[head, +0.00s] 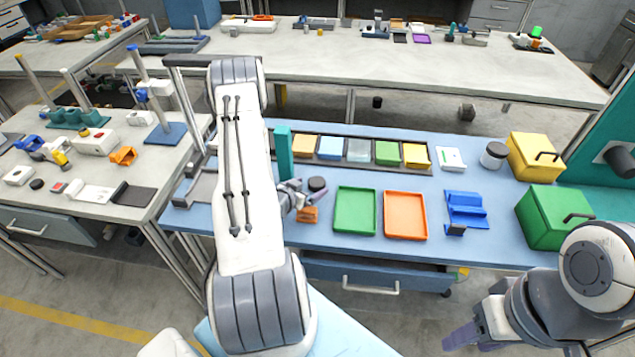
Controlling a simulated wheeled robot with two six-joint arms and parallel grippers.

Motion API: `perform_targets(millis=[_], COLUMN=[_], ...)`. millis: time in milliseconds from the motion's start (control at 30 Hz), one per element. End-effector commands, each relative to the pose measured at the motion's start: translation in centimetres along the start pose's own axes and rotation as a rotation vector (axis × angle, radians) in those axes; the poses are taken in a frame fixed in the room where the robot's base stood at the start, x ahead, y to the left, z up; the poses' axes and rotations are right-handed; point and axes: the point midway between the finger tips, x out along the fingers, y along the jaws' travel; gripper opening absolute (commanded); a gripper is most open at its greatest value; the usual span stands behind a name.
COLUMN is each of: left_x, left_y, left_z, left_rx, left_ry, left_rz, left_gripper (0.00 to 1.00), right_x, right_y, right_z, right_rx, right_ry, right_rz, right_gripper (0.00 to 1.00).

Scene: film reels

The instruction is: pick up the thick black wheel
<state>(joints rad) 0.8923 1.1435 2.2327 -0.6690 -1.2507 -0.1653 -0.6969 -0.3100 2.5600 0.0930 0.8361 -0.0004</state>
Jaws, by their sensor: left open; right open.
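A dark, thick round piece (317,183), which looks like the black wheel, is on the blue worktable (345,180), just behind an orange block (308,214). My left gripper (306,196) is open and close beside the dark piece, on its left and near side. I cannot tell whether its fingers touch it. The big white arm hides part of the table to the left. My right gripper (462,338) is open and empty, low at the right, in front of the table edge.
A green tray (336,212) and an orange tray (387,215) lie right of the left gripper. A row of coloured bins stands behind. A blue stand (466,212), a jar (494,155), a yellow box (536,152) and a green box (545,222) occupy the right.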

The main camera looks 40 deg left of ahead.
Motion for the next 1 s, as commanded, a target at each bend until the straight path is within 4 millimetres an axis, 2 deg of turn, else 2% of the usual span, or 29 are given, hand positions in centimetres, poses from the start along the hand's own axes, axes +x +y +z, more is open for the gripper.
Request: perform_targets(millis=[33,200,467,600,700,1000], left_x=[0.7,2.6,2.8,2.8,2.8,2.7], left_y=[0.2,0.1,0.1,0.1,0.1,0.0], left_z=[-0.2,0.0,0.0,0.0,0.0,-0.1], left_rx=[0.002,0.001,0.0,0.0,0.0,0.0], left_ry=[-0.001,0.0,0.0,0.0,0.0,0.001], left_rz=[0.004,0.002,0.0,0.0,0.0,0.0], left_gripper=[1.0,1.0,1.0,0.46,0.13,0.13], right_x=[-0.7,-0.8,-0.8,-0.8,-0.8,-0.7], right_y=[-0.1,-0.1,-0.1,-0.1,-0.1,-0.1], right_z=[0.0,0.0,0.0,0.0,0.0,0.0], right_rx=[0.0,0.0,0.0,0.0,0.0,0.0], right_ry=[0.0,0.0,0.0,0.0,0.0,0.0], right_rz=[0.0,0.0,0.0,0.0,0.0,0.0], right_gripper=[0.5,0.5,0.5,0.5,0.5,0.5])
